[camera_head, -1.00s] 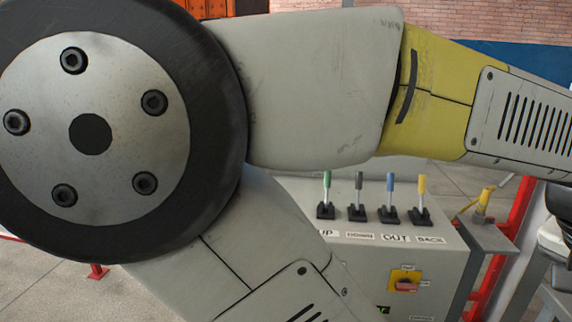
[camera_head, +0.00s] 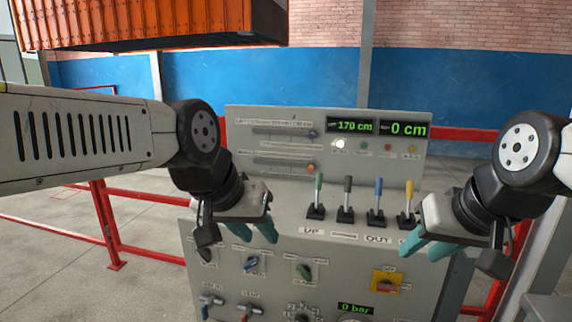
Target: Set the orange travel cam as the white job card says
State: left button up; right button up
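The orange travel cam (camera_head: 311,168) is a small orange knob at the right end of the lower horizontal scale on the grey upright panel (camera_head: 232,122). The scale's markings are too small to read. No white job card can be made out. My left gripper (camera_head: 254,232) is in front of the panel's left half, below and left of the cam. Its teal fingers are apart, with nothing seen between them. My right gripper (camera_head: 427,247) is at the panel's right side, below the yellow-handled lever (camera_head: 409,197). Its teal fingers are apart and it appears empty.
A blue-violet knob (camera_head: 312,134) sits on the upper scale. Green displays read 170 cm (camera_head: 352,127) and 0 cm (camera_head: 404,129). Green, black and blue levers (camera_head: 377,196) stand below the cam. Red rails (camera_head: 105,220) flank the console. A large orange ribbed body (camera_head: 150,22) is overhead.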

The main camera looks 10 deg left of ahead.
aim_at(311, 166)
jog(key=i+j+u, duration=0.1)
jog(key=i+u, duration=0.3)
jog(key=i+j+u, duration=0.2)
jog(key=j, duration=0.15)
jog(key=i+j+u, duration=0.1)
jog(key=j+u, duration=0.15)
jog(key=i+l+u, duration=0.1)
jog(key=i+l, duration=0.05)
jog(key=l, duration=0.05)
